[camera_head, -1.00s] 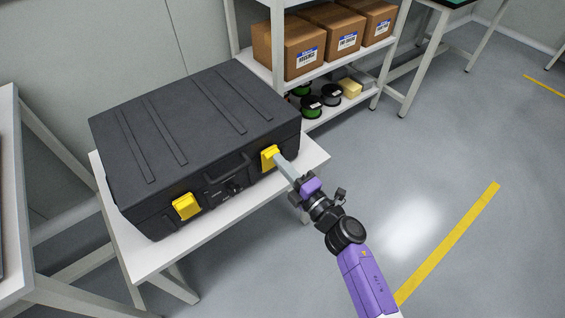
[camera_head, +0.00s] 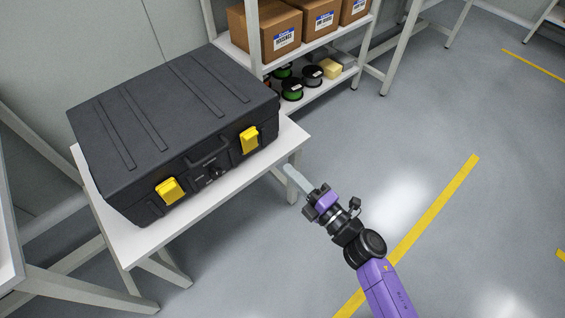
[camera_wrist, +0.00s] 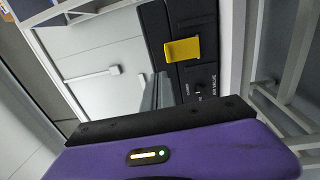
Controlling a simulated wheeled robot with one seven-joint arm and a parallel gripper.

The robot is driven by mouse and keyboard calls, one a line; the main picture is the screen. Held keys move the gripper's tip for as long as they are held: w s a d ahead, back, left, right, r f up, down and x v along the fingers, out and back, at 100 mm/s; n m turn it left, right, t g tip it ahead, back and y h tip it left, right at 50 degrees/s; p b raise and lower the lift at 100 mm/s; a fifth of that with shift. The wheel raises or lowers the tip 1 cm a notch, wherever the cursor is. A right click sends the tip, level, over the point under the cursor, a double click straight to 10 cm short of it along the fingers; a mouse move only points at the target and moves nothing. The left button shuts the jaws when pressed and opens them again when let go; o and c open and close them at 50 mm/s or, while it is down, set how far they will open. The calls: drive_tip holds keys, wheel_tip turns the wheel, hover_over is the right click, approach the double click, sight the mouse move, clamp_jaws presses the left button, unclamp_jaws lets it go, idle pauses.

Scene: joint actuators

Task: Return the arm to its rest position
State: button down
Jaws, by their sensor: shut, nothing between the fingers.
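My gripper (camera_head: 291,173) is shut and empty in the head view. It is in front of the white table's right front corner, apart from the case. My arm comes up from the lower right. A black hard case (camera_head: 180,115) with a closed lid lies on the white table. Two yellow latches show on its front, the left latch (camera_head: 170,190) and the right latch (camera_head: 250,140). In the wrist view, my gripper's purple body fills the bottom, and a yellow latch (camera_wrist: 182,50) on the case front shows beyond it.
The white table (camera_head: 215,207) carries the case. A shelf rack stands behind it, with cardboard boxes (camera_head: 270,32) above and several spools (camera_head: 292,90) below. Another bench edge is at the far left. The grey floor (camera_head: 440,130) with yellow lines is clear to the right.

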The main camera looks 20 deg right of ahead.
drive_tip(key=shift+s+d, duration=0.1)
drive_tip(key=shift+s, duration=0.15)
drive_tip(key=s+d+r+m+t+h+p, duration=0.1)
drive_tip(key=s+d+r+m+t+h, duration=0.2)
drive_tip(key=r+m, duration=0.45)
drive_tip(key=s+r+m+g+h+p, duration=0.1)
drive_tip(key=s+r+m+g+p, duration=0.1)
drive_tip(key=s, duration=0.7)
drive_tip(key=s+a+r+m+g+h+p, duration=0.1)
drive_tip(key=s+r+m+g+p, duration=0.1)
drive_tip(key=s+r+m, duration=0.4)
drive_tip(key=s+r+m+g+p, duration=0.2)
drive_tip(key=s+r+m+p, duration=0.2)
drive_tip(key=s, duration=1)
drive_tip(key=shift+s+a+r+m+h+p, duration=0.15)
drive_tip(key=shift+r+m+h+p, duration=0.25)
drive_tip(key=shift+m, duration=0.65)
